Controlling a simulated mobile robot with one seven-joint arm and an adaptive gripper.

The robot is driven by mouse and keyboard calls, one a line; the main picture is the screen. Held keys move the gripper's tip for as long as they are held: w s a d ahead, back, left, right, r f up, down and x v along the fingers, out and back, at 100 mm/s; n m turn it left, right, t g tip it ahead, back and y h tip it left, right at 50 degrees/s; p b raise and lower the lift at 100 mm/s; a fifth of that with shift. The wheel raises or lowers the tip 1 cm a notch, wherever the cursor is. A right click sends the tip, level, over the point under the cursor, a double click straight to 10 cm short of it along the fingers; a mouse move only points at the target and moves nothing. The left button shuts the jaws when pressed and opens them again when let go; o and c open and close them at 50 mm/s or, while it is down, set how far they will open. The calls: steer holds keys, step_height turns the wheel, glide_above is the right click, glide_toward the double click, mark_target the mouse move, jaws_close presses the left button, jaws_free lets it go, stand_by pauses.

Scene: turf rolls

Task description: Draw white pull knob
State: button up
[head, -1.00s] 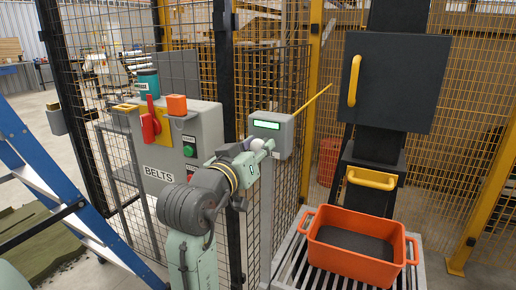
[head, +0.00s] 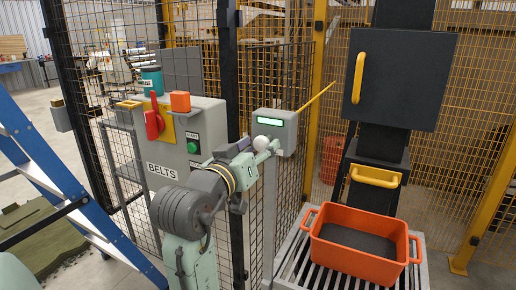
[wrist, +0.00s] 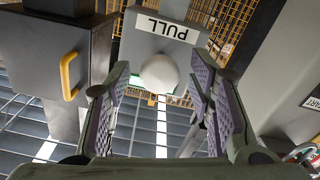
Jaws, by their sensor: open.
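The white pull knob (wrist: 160,73) is a round white ball in the wrist view, below a plate marked PULL (wrist: 167,27). In the head view the knob (head: 262,140) is small, at the lower left of a grey box with a green display (head: 276,128). My gripper (wrist: 158,84) is open, with one finger on each side of the knob. Gaps appear between the finger pads and the ball, though I cannot tell how far the fingertips reach past it. In the head view my gripper (head: 268,148) is partly hidden at the box.
A grey BELTS control box (head: 180,140) with a red switch stands left of my arm. An orange crate (head: 360,262) sits on a slatted conveyor at right, below a dark cabinet with yellow handles (head: 375,176). Mesh fencing (head: 290,80) stands behind. A blue ladder (head: 60,190) is at left.

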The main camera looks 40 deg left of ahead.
steer(key=v, duration=1.2)
stand_by(0.6)
